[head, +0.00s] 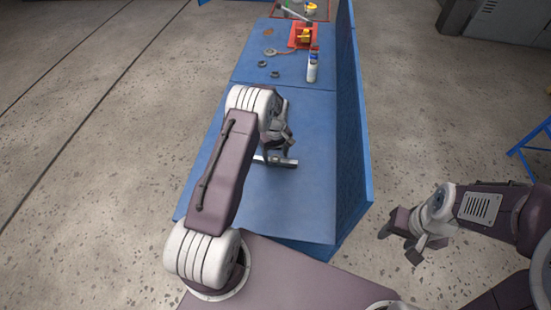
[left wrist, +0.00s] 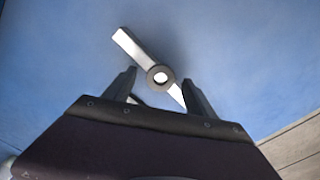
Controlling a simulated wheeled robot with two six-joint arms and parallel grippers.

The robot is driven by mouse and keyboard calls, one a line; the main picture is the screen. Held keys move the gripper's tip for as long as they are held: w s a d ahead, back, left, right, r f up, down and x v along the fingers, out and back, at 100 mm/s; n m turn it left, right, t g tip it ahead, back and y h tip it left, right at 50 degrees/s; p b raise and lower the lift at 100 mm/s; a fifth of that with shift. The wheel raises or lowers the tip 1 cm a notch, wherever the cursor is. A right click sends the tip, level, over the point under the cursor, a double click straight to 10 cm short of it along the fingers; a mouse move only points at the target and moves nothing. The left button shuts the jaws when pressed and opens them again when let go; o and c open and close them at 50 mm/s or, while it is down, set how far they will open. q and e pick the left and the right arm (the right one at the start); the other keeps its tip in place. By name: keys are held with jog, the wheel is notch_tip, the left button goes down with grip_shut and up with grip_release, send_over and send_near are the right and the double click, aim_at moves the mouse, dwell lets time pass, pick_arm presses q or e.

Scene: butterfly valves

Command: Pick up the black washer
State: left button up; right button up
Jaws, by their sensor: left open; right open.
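Two small dark rings, one (head: 262,64) and another (head: 275,74), lie on the far part of the blue bench in the head view. I cannot tell which is the black washer. My left gripper (head: 276,154) is low over the near part of the bench, well short of these rings. In the left wrist view its open fingers (left wrist: 160,80) stand either side of a pale metal bar (left wrist: 132,46) with a round grey hub (left wrist: 160,77). That bar also shows in the head view (head: 290,163). My right gripper (head: 398,244) is open and empty, off the bench to the right.
The blue bench (head: 300,205) has a tall blue side wall (head: 350,120) on its right. A white bottle (head: 312,70), a flat grey part with a handle (head: 275,52) and a red block with a yellow part (head: 304,36) stand or lie farther back. The bench's near end is clear.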

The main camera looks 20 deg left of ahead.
pick_arm(q)
jog(key=shift+f, duration=0.1)
jog(key=shift+s, duration=0.1)
jog(key=shift+c, duration=1)
grip_shut()
jog(key=shift+r, duration=0.4)
notch_tip(320, 180, up, 3)
jog(key=shift+r+b, duration=0.15)
jog(key=shift+b, duration=0.9)
jog(key=s+a+r+b, duration=0.2)
jog(key=s+r, duration=0.5)
jog(key=s, duration=0.4)
jog(key=shift+a+b, duration=0.35)
jog(key=shift+a, duration=0.2)
jog(key=shift+s, duration=0.15)
